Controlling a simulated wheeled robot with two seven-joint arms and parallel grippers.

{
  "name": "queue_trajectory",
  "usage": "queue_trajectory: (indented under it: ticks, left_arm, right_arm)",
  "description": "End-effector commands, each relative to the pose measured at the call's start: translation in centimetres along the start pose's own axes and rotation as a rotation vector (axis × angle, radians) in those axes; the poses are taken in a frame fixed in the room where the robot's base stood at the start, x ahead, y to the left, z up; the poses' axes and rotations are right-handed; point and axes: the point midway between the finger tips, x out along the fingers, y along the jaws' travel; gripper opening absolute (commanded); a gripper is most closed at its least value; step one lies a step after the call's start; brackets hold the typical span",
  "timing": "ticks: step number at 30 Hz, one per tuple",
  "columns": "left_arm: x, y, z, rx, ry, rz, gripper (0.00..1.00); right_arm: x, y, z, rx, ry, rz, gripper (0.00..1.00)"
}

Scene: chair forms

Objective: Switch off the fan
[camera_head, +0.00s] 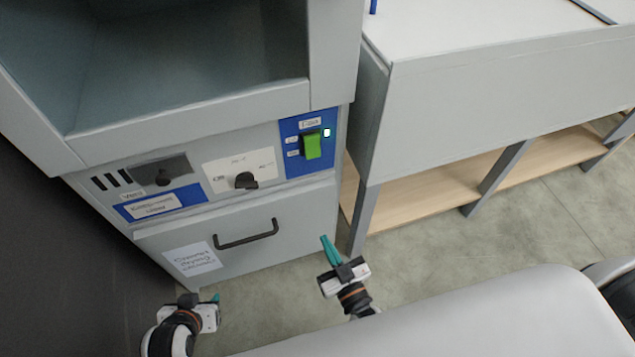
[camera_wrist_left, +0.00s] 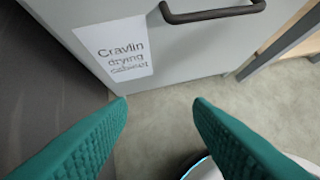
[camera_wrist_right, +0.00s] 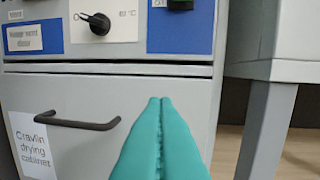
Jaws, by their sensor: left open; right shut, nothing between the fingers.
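The fan switch (camera_head: 313,146) is a green rocker on a blue panel at the right of the cabinet's control strip, with a lit white-green light (camera_head: 327,132) beside it. My right gripper (camera_head: 324,238) is shut and empty, below and in front of the switch, apart from the cabinet. It points at the drawer front in the right wrist view (camera_wrist_right: 160,100). My left gripper (camera_head: 215,298) is low at the lower left; its fingers are open and empty in the left wrist view (camera_wrist_left: 160,102).
A grey-white table (camera_head: 480,100) with a wooden lower shelf (camera_head: 430,195) stands close on the right. A dark wall (camera_head: 60,260) is at the left. Floor is clear between.

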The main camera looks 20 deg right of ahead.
Motion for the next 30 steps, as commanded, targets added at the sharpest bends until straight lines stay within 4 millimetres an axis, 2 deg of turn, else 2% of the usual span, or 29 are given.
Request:
queue_trajectory:
  ticks: [1,6,12,18,30]
  left_arm:
    - [-0.1,0.0,0.6,0.000,-0.034,0.001,0.46]
    - [-3.5,0.1,3.3,-0.002,-0.116,0.003,0.46]
    - [-6.7,0.1,5.0,-0.002,-0.177,0.004,0.46]
    - [-7.8,0.1,5.5,-0.002,-0.192,0.005,0.46]
    - [-7.8,0.1,5.5,-0.002,-0.194,0.005,0.46]
  right_arm:
    - [0.4,-0.1,0.4,0.000,-0.083,-0.016,0.00]
    - [0.8,-0.7,5.1,-0.005,-0.323,-0.066,0.00]
    - [0.2,-1.3,8.7,-0.010,-0.497,-0.108,0.00]
    - [-0.1,-1.5,9.9,-0.012,-0.546,-0.121,0.00]
    - [0.5,-1.6,10.3,-0.012,-0.545,-0.120,0.00]
